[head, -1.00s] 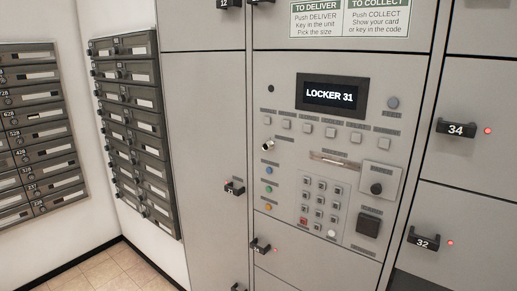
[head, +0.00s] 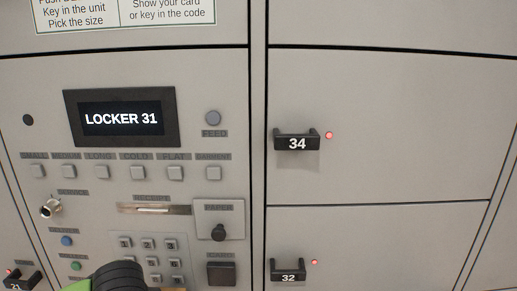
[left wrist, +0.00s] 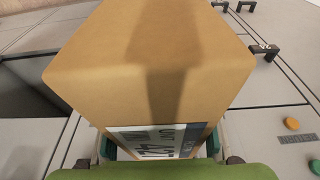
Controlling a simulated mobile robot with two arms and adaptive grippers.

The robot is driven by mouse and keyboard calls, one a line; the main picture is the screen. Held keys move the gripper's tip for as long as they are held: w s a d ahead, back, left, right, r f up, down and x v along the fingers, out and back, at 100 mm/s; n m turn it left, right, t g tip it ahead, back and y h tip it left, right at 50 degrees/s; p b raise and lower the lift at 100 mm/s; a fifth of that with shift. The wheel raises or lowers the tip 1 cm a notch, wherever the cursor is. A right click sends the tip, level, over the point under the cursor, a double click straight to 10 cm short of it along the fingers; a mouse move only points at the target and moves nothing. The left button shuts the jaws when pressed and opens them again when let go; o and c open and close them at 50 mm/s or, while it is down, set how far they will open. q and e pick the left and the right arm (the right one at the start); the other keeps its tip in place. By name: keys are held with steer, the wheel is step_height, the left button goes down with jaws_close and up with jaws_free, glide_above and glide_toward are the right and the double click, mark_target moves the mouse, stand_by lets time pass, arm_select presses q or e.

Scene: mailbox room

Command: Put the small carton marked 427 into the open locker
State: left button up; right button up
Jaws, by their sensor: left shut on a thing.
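A brown carton (left wrist: 150,62) fills the middle of the left wrist view. Its white label (left wrist: 155,141) faces my gripper; "UNIT" and "42" can be read, and the rest is cut off or hidden. My left gripper (left wrist: 160,150) is shut on the carton, with teal finger pads at both sides of the label end. A dark opening (left wrist: 28,82) in the grey locker front shows left of the carton; it looks like an open locker, but its number is not visible. The head view shows only part of my left arm at the bottom. My right gripper is out of view.
The control panel screen (head: 121,119) reads LOCKER 31. Locker door 34 (head: 400,115) and locker door 32 (head: 400,235) are shut, with red lights and protruding black handles. A keypad (head: 150,246) sits low on the panel, close to my arm in the picture.

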arm_select(q)
steer(key=shift+w+a+r, duration=0.1)
steer(key=shift+w+r, duration=0.05)
steer(key=shift+r, duration=3.25)
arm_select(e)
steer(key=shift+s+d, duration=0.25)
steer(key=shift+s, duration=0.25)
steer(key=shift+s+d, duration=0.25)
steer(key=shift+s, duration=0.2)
